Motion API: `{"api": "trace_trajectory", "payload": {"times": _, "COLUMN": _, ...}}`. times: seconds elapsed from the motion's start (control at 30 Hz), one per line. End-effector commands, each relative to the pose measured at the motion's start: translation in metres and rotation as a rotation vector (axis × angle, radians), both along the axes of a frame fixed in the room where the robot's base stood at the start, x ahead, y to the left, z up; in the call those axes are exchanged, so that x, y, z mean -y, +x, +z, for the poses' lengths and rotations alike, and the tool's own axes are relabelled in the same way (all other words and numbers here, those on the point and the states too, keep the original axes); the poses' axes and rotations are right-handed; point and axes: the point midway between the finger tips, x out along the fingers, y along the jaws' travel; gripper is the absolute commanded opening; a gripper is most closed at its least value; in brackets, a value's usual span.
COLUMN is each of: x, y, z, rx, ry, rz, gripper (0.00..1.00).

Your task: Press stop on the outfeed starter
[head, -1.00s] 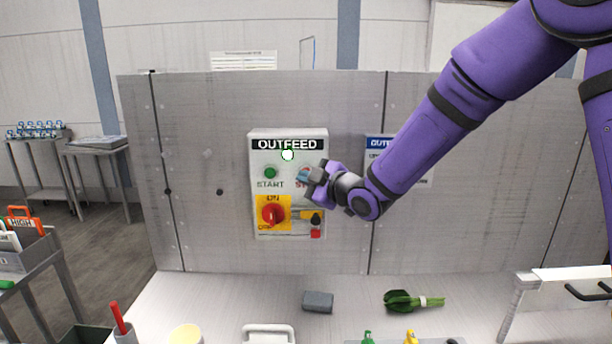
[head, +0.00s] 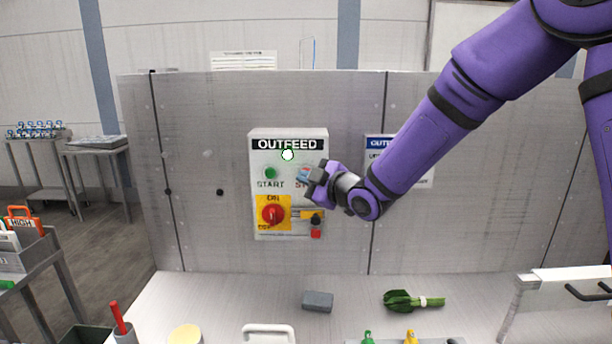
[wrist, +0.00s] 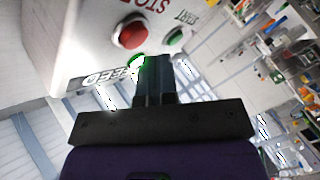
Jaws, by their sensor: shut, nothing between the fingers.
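The OUTFEED starter (head: 258,185) is a pale box on the grey panel. It has a lit white-green lamp (head: 287,154), a green START button (head: 270,173) and a red-and-yellow ON/OFF switch (head: 272,214). In the head view my gripper (head: 304,175) is in front of the STOP area and hides most of the button and its label. In the wrist view the red STOP button (wrist: 130,34) shows beside my gripper's closed fingertips (wrist: 158,60), with the START button (wrist: 175,39) on the other side. The fingers are shut and empty. I see no clear contact with the button.
A blue-headed sign (head: 376,142) is on the panel behind my forearm. A grey block (head: 318,301) and a bundle of greens (head: 405,300) lie on the pale counter (head: 220,290) below. A cart with coloured signs (head: 25,260) stands at left.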

Motion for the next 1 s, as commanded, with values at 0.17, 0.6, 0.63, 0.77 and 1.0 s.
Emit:
{"api": "trace_trajectory", "payload": {"times": 0.17, "x": 0.0000, "y": 0.0000, "z": 0.0000, "rx": 0.000, "ry": 0.000, "rz": 0.000, "gripper": 0.00}}
{"api": "trace_trajectory", "payload": {"times": 0.6, "x": 0.0000, "y": 0.0004, "z": 0.0000, "rx": 0.000, "ry": 0.000, "rz": 0.000, "gripper": 0.00}}
{"api": "trace_trajectory", "payload": {"times": 0.63, "x": 0.0000, "y": 0.0009, "z": -0.0001, "rx": 0.000, "ry": 0.000, "rz": 0.000, "gripper": 0.00}}
{"api": "trace_trajectory", "payload": {"times": 0.77, "x": 0.0002, "y": 0.0043, "z": 0.0000, "rx": 0.000, "ry": 0.000, "rz": 0.000, "gripper": 0.00}}
{"api": "trace_trajectory", "payload": {"times": 1.0, "x": 0.0002, "y": 0.0086, "z": 0.0005, "rx": 0.001, "ry": -0.001, "rz": 0.000, "gripper": 0.00}}
